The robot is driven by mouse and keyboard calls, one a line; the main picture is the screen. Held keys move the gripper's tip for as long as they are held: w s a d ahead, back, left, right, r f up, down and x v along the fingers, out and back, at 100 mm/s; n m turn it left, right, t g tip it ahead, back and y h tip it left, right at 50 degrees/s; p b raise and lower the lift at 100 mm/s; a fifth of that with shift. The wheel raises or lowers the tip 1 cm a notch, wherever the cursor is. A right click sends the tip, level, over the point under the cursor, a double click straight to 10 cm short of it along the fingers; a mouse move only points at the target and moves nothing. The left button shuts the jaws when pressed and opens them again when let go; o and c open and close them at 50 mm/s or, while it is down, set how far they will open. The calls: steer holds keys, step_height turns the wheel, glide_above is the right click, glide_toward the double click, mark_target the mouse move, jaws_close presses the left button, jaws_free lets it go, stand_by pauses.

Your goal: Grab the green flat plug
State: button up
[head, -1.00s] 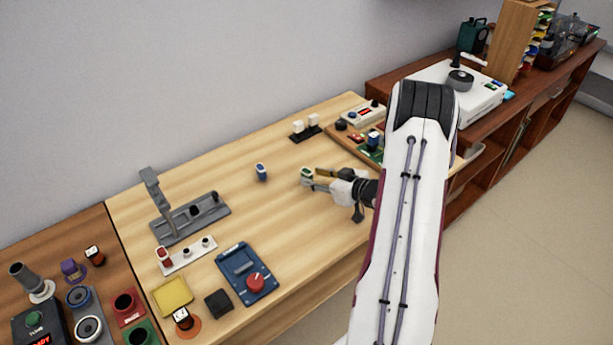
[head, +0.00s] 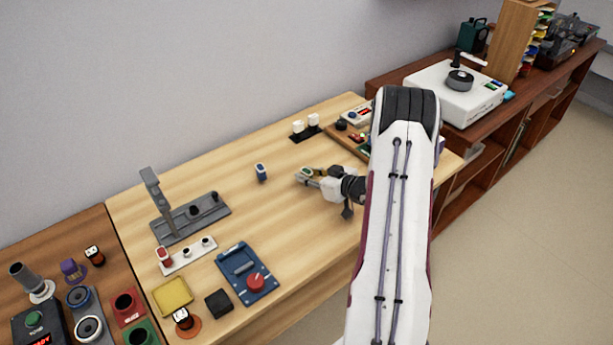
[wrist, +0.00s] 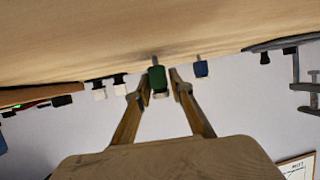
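The green flat plug (wrist: 157,79) is in the middle of the wrist view, between the two fingertips of my gripper (wrist: 160,85). A narrow gap shows beside the plug, clearest at the right finger, so the fingers look partly closed around it but not pressed on it. In the head view the plug (head: 304,172) stands on the light wooden table with my gripper (head: 309,178) reaching it from the right. The fingers partly hide it there.
A blue plug (head: 261,172) stands left of my gripper, and shows in the wrist view (wrist: 201,68). White plugs (head: 306,127) are behind. A grey stand (head: 160,205) and a blue panel with a red knob (head: 246,273) are further left. The table around the gripper is clear.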

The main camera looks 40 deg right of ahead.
mark_target(307, 171)
steer(key=c, duration=0.3)
steer(key=shift+r, duration=0.1)
steer(key=shift+r, duration=4.95)
